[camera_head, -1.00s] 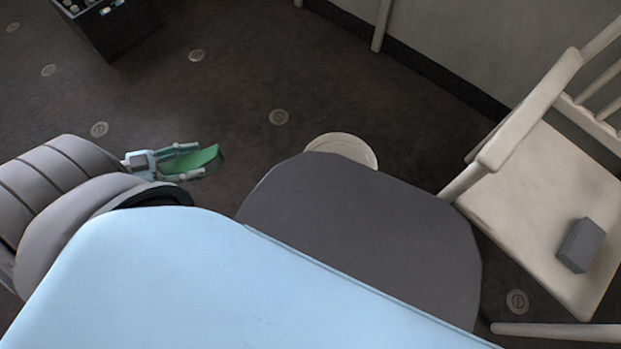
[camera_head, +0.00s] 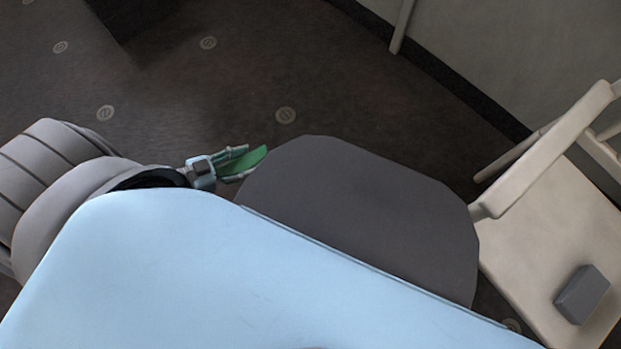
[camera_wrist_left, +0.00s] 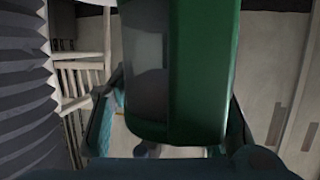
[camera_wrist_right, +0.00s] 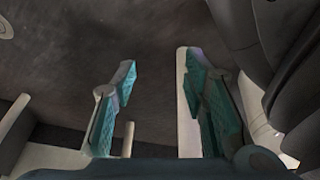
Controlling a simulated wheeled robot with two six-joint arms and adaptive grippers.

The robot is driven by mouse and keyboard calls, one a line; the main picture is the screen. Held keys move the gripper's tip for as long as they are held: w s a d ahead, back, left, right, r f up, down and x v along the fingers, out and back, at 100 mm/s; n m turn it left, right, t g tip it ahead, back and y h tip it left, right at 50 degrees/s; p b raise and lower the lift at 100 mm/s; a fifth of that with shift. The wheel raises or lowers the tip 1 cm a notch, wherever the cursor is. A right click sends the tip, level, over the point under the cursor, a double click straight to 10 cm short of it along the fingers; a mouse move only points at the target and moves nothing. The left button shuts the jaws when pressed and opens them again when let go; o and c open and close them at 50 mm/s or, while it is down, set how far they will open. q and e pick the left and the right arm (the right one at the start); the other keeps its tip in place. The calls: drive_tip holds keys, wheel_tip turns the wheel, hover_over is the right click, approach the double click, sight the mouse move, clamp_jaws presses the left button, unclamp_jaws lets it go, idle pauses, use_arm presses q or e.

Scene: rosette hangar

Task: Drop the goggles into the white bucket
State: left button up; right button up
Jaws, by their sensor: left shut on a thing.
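The green goggles (camera_head: 248,162) are in my left gripper (camera_head: 243,165), at the left of the grey part of my own body in the head view. The gripper is shut on them. In the left wrist view the goggles (camera_wrist_left: 203,75) fill the middle, between the two fingers, and block much of what lies beyond. I cannot make out the white bucket in any view now. My right gripper (camera_wrist_right: 160,85) shows in the right wrist view, with its fingers wide apart and nothing between them.
A pale wooden chair (camera_head: 555,215) stands at the right, with a grey block (camera_head: 582,294) on its seat. A dark box (camera_head: 130,14) is cut off at the top left. A pale wall (camera_head: 490,55) runs along the top right. The dark floor (camera_head: 180,95) between is open.

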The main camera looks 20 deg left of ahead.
use_arm(q)
drive_tip(key=w+d+f, duration=0.1)
drive_tip(key=w+d, duration=0.5)
drive_tip(key=d, duration=0.5)
drive_tip(key=w+d+f, duration=0.1)
drive_tip(key=w+d, duration=0.6)
drive_tip(key=d, duration=0.4)
drive_tip(key=shift+t+y, duration=0.3)
drive_tip(key=f+b, duration=0.2)
drive_tip(key=b, duration=0.1)
drive_tip(key=f+b, duration=0.3)
drive_tip(key=shift+s+a+f, duration=0.15)
drive_tip(key=shift+s+a, duration=0.05)
drive_tip(key=o, duration=1.2)
drive_tip(key=shift+o, duration=0.2)
use_arm(e)
drive_tip(key=w+a+r+n, duration=0.1)
drive_tip(key=w+r, duration=0.2)
drive_tip(key=r, duration=0.8)
drive_tip(key=shift+a+g, duration=0.15)
drive_tip(key=shift+g, duration=0.25)
drive_tip(key=shift+w+r, duration=0.1)
